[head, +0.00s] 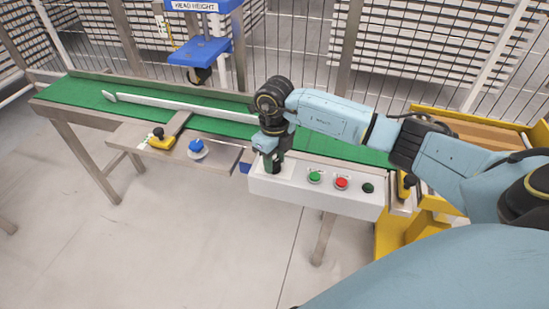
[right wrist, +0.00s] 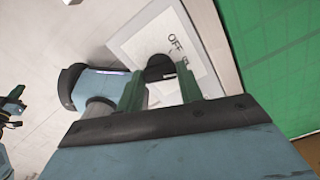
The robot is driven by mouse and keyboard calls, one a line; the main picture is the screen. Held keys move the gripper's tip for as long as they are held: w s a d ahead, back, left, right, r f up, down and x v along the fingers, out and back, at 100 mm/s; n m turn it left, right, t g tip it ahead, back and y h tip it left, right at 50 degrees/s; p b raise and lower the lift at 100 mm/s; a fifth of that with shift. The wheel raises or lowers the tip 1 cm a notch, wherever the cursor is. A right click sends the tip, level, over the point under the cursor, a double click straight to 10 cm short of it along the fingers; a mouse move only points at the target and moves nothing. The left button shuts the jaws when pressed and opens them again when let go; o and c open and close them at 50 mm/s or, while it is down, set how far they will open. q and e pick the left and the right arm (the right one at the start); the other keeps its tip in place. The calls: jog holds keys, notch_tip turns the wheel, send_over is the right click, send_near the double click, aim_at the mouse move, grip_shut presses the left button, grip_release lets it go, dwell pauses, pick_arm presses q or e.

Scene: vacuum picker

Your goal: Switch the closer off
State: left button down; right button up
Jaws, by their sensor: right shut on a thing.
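The closer's white control box (head: 265,187) is fixed to the front of the green conveyor. My right gripper (head: 273,164) reaches down over the box's left end. In the right wrist view its green fingers (right wrist: 160,92) are shut on a black switch knob (right wrist: 160,68). The word OFF is printed on the white plate (right wrist: 140,42) beside the knob. The fingers cover part of the knob and lettering, so I cannot tell which way the knob points. My left gripper does not show in the head view.
A yellow-based lever (head: 160,141) and a blue knob (head: 197,148) stand left. A pale guide bar (head: 180,105) crosses the belt (head: 80,93).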

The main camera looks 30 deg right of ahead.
jog(key=shift+n, duration=0.3)
jog(key=n, duration=0.3)
jog(key=shift+n, duration=1.1)
jog(key=shift+n+b, duration=0.3)
jog(key=shift+n, duration=0.4)
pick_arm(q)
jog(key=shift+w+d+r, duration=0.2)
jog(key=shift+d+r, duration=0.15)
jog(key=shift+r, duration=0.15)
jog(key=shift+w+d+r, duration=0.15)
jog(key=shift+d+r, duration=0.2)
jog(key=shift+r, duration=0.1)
pick_arm(e)
jog(key=shift+n, duration=0.8)
jog(key=shift+r, duration=0.1)
jog(key=o, duration=1)
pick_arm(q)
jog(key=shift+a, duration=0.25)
